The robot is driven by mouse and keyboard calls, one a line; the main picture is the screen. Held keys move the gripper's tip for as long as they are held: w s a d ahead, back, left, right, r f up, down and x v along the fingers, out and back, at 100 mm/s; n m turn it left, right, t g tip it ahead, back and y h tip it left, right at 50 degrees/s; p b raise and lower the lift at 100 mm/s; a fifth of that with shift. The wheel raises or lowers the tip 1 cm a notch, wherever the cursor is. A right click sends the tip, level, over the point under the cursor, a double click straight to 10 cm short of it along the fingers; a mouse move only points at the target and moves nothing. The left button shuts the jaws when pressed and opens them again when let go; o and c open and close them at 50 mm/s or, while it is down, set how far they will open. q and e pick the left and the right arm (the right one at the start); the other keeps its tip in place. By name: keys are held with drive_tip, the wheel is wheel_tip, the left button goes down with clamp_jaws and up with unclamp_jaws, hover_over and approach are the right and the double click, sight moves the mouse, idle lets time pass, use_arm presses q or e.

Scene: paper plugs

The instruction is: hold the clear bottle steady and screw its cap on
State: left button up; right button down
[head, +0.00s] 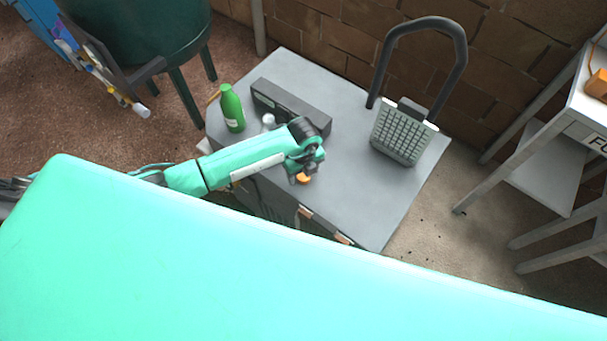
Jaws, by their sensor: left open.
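My left gripper (301,170) is open over the front part of a grey table (358,203), at the end of my teal arm. A small round orange thing (303,178), which looks like the cap, shows right at the fingertips; I cannot tell whether it lies between them or on the table below. A small clear or whitish top (268,121), perhaps that of the clear bottle, shows just behind my left forearm. The arm hides its lower part. My right gripper is not in view.
A green bottle (232,108) stands at the table's left end, next to a long dark box (290,106). A grey basket-like thing with a tall black handle (400,137) stands at the right. The table's right front is clear. A brick wall is behind.

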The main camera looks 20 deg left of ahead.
sight(304, 176)
use_arm(q)
drive_tip(key=shift+f, duration=0.2)
drive_tip(key=c, duration=1.1)
drive_tip(key=shift+o, duration=0.2)
drive_tip(key=shift+r, duration=0.1)
wheel_tip(304, 176, up, 20)
drive_tip(key=b, duration=0.2)
